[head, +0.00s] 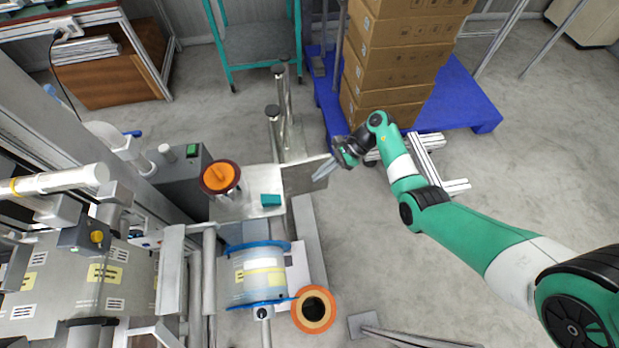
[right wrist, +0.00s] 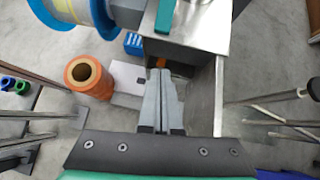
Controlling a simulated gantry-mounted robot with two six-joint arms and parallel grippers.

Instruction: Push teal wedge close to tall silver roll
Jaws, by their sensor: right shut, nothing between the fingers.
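The teal wedge (head: 271,200) lies on a small metal table (head: 240,207), near its right edge. In the right wrist view the wedge (right wrist: 164,16) is cut by the top border. My right gripper (head: 322,171) is to the right of the wedge, apart from it, beside a metal side panel (head: 303,178). In the right wrist view its fingers (right wrist: 161,76) are together and empty. Upright silver rollers with dark caps (head: 276,130) stand behind the table; I cannot tell for certain which is the tall silver roll. My left gripper is not in view.
An orange-topped reel (head: 220,177) stands left of the wedge. A blue-flanged reel (head: 260,275) and an orange roll (head: 314,309) are in front. Boxes (head: 395,60) stand on a blue pallet (head: 460,100) behind my right arm.

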